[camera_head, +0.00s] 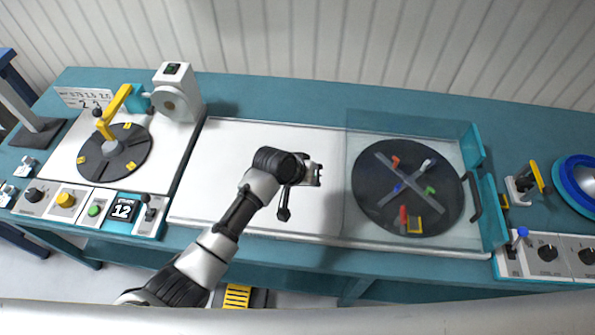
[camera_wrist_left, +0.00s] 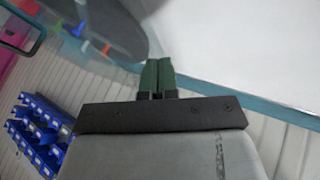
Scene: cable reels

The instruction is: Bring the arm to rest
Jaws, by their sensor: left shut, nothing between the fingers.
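My left arm comes in from the lower left in the head view. Its gripper (camera_head: 316,174) is above the bare white panel (camera_head: 230,165) in the middle of the bench, left of the clear-covered black disc. In the left wrist view the two dark green fingers (camera_wrist_left: 158,76) are together, with nothing between them. My right gripper is in neither view.
The black disc (camera_head: 375,205) carries a cross and small coloured parts under a clear cover with a teal frame (camera_head: 490,210). At left stands a dial unit with a yellow crank (camera_head: 115,100) and a white motor housing (camera_head: 178,95). Blue bins (camera_wrist_left: 38,135) show in the wrist view.

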